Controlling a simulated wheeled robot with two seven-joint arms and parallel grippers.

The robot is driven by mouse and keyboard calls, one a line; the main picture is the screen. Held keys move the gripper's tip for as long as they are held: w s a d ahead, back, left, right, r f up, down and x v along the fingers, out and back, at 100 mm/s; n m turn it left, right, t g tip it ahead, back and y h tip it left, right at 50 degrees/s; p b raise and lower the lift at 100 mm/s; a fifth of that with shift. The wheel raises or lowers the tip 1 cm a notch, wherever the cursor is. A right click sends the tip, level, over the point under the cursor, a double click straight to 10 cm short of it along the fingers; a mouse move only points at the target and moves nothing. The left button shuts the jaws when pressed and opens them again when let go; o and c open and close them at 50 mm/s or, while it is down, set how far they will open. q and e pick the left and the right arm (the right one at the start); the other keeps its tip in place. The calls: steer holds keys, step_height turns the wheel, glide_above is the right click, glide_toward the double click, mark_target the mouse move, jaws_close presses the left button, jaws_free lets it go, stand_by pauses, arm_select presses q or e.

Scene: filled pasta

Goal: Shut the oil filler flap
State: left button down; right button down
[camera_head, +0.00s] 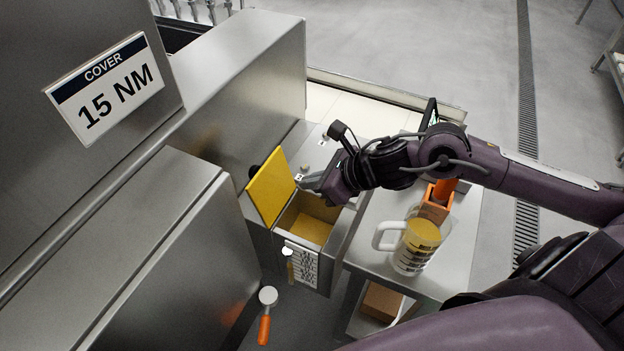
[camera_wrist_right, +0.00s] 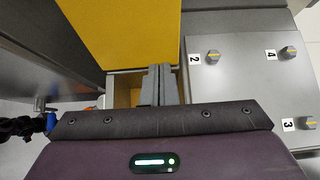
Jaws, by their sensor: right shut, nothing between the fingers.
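The yellow oil filler flap (camera_head: 270,187) stands open, tilted up at the left side of the oil box. The box opening (camera_head: 309,221) shows a yellow oil surface inside. My right gripper (camera_head: 308,183) is shut and empty, with its fingertips just right of the flap and above the opening. In the right wrist view the flap (camera_wrist_right: 122,32) fills the upper middle, and the shut fingers (camera_wrist_right: 160,84) are near its lower right edge, over the opening. I cannot tell whether they touch the flap. My left gripper is not in view.
A steel cart to the right holds a measuring jug (camera_head: 415,246) of yellow oil and an orange holder (camera_head: 437,203). A panel with numbered knobs (camera_wrist_right: 213,56) lies beside the box. A tall steel housing (camera_head: 240,95) stands at left. An orange-handled tool (camera_head: 265,318) is in front.

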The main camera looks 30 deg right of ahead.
step_height(320, 180, up, 8)
steer(key=p, duration=0.5)
stand_by(0.5)
